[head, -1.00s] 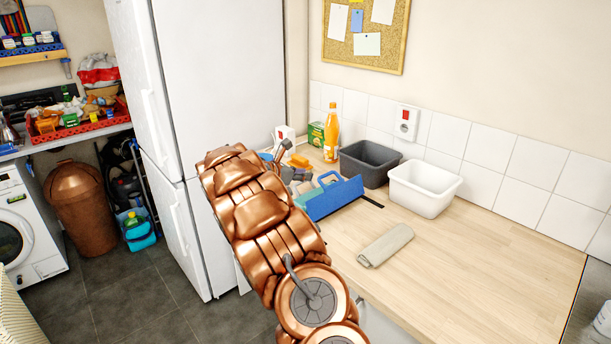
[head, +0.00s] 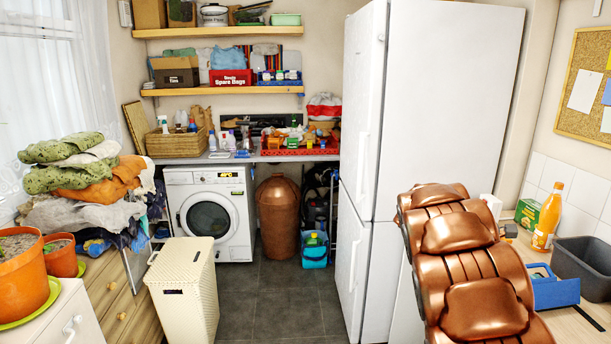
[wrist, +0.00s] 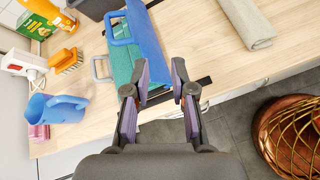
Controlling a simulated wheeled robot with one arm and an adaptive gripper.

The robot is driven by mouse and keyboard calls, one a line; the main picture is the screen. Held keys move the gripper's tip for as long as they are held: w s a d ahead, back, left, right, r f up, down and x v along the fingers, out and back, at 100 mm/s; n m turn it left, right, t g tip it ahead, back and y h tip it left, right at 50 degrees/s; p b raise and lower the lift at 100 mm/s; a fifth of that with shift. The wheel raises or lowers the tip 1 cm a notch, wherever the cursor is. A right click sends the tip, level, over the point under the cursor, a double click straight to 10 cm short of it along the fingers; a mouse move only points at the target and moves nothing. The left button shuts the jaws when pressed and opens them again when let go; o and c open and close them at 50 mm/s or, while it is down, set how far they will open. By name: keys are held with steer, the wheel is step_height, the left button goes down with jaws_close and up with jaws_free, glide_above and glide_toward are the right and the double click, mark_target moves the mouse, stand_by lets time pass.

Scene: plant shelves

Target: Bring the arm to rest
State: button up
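My gripper (wrist: 158,100) shows in the wrist view with its two dark, purple-padded fingers apart and nothing between them. It points over the front edge of the wooden counter (wrist: 205,55), near a blue and green caddy (wrist: 150,45). I cannot tell from this view whether the fingers touch anything. In the head view my copper-coloured arm rises at the lower right in front of the counter, and the gripper itself is hidden.
The wrist view shows a blue jug (wrist: 55,108), an orange brush (wrist: 67,60) and a folded cloth (wrist: 248,22) on the counter. In the head view, a white fridge (head: 430,110) stands beside my arm. A laundry basket (head: 185,285) stands left of clear floor (head: 275,310).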

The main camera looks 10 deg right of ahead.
steer(key=s+a+f+m+y, duration=0.1)
steer(key=s+a+m+y, duration=0.2)
steer(key=s+a, duration=0.7)
steer(key=s+a+f+m+y, duration=0.2)
steer(key=s+a+m+y, duration=0.2)
steer(key=s+a, duration=0.6)
steer(key=s+a+f+m+y, duration=0.1)
steer(key=s+a+m+y, duration=0.3)
steer(key=s+a, duration=0.7)
steer(key=a, duration=0.9)
steer(key=shift+a+f+m, duration=0.3)
steer(key=shift+a+f, duration=0.05)
jaws_close()
steer(key=shift+w+d, duration=0.1)
